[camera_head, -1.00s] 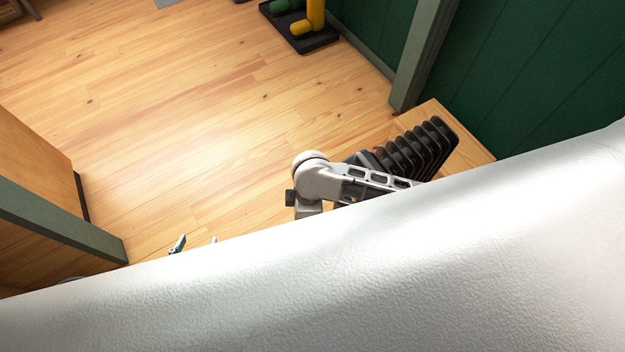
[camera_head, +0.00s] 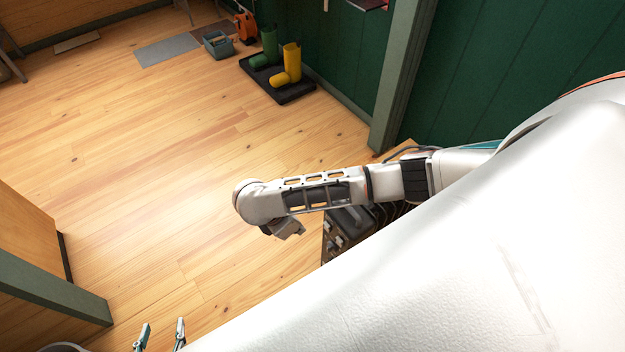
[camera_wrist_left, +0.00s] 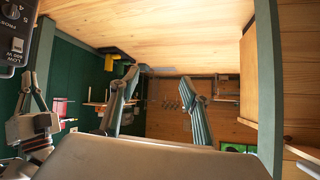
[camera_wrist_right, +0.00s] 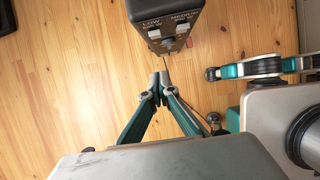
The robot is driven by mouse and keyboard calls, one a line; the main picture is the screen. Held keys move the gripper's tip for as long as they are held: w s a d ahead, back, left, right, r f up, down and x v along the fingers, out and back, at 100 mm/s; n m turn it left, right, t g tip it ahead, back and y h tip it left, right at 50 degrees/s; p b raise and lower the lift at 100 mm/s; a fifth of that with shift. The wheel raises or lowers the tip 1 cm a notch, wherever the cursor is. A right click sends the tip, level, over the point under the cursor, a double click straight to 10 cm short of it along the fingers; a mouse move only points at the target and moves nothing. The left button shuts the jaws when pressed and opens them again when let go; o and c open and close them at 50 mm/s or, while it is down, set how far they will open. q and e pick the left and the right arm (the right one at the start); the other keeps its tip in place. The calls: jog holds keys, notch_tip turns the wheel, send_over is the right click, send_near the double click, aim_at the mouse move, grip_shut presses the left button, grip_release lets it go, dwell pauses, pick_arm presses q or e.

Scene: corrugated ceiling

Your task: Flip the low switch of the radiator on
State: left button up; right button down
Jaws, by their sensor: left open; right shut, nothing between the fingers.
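The radiator is black with ribs; its dark control panel shows at the top of the right wrist view (camera_wrist_right: 168,12), with labels LOW and MEDIUM. The low switch (camera_wrist_right: 154,34) is a pale rocker under the LOW label; it also shows in the left wrist view (camera_wrist_left: 17,44). I cannot tell its position. My right gripper (camera_wrist_right: 160,80) is shut and empty, its tips just short of the panel, with a small gap visible. In the head view the radiator (camera_head: 345,232) is partly hidden by my right arm. My left gripper (camera_head: 160,336) is open and empty, away from the radiator.
A green wall and post (camera_head: 400,80) stand behind the radiator. A boot tray (camera_head: 290,95) with yellow and green boots lies on the floor beyond, near a blue crate (camera_head: 219,44). A wooden panel with a green edge (camera_head: 45,285) is at left. The floor between is clear.

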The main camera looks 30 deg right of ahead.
aim_at(326, 227)
jog(key=d+f+b, duration=0.4)
jog(key=d+f, duration=0.3)
jog(key=f, duration=0.1)
jog(key=shift+w+d+f, duration=0.2)
jog(key=shift+w+d, duration=0.1)
